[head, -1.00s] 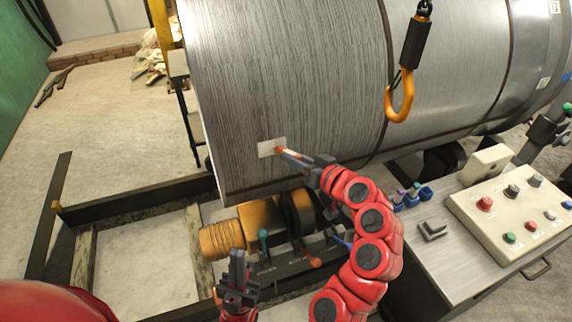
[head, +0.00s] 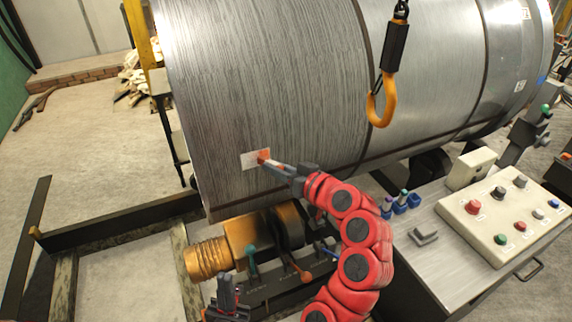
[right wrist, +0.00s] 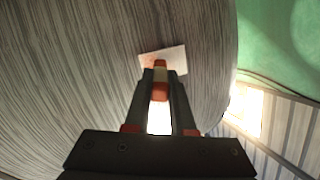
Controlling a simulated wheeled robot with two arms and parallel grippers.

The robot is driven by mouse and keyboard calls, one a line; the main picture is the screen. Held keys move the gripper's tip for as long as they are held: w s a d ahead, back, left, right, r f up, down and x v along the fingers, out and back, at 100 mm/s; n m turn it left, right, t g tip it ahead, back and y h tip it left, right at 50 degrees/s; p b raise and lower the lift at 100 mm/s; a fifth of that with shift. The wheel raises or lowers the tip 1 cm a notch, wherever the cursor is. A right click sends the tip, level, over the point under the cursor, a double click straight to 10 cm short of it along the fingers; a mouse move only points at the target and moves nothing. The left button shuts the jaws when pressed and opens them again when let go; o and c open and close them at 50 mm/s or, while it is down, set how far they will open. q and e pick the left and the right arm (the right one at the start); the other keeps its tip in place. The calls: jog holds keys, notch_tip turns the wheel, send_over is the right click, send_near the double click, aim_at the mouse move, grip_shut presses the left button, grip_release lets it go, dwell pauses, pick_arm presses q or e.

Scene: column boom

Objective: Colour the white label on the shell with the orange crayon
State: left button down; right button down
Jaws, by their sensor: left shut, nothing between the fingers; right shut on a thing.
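The white label (head: 249,161) sits on the near end of the big grey shell (head: 280,90). Its right part shows an orange patch. The orange crayon (head: 267,161) has its tip at that patch, touching or very close. My right gripper (head: 290,171) is shut on the crayon. In the right wrist view the crayon (right wrist: 160,88), orange with a pale band, points at the label (right wrist: 178,58) and covers part of it. My left gripper (head: 228,290) is shut and empty, low in the head view near the lever bank.
A crane hook (head: 381,105) hangs in front of the shell. A control panel (head: 505,212) with several buttons stands on a cabinet at right. Blue holders (head: 400,204) stand at its edge. A roller drive (head: 235,245) lies under the shell.

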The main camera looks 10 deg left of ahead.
jog(key=shift+s+a+p, duration=0.6)
jog(key=shift+s+a, duration=0.9)
jog(key=shift+a, duration=0.65)
jog(key=w+d+b, duration=0.1)
jog(key=w+d+r+b, duration=0.1)
jog(key=d+b, duration=0.1)
jog(key=shift+w+d, duration=0.3)
jog(key=shift+w+d+b, duration=1.15)
jog(key=shift+d+b, duration=0.65)
jog(key=shift+b, duration=0.1)
jog(key=s+a, duration=0.4)
jog(key=a, duration=0.3)
jog(key=shift+s+a, duration=0.15)
jog(key=shift+s, duration=0.25)
jog(key=shift+s+d, duration=0.45)
jog(key=shift+s, duration=0.2)
jog(key=shift+s+d, duration=0.4)
jog(key=shift+s, duration=0.2)
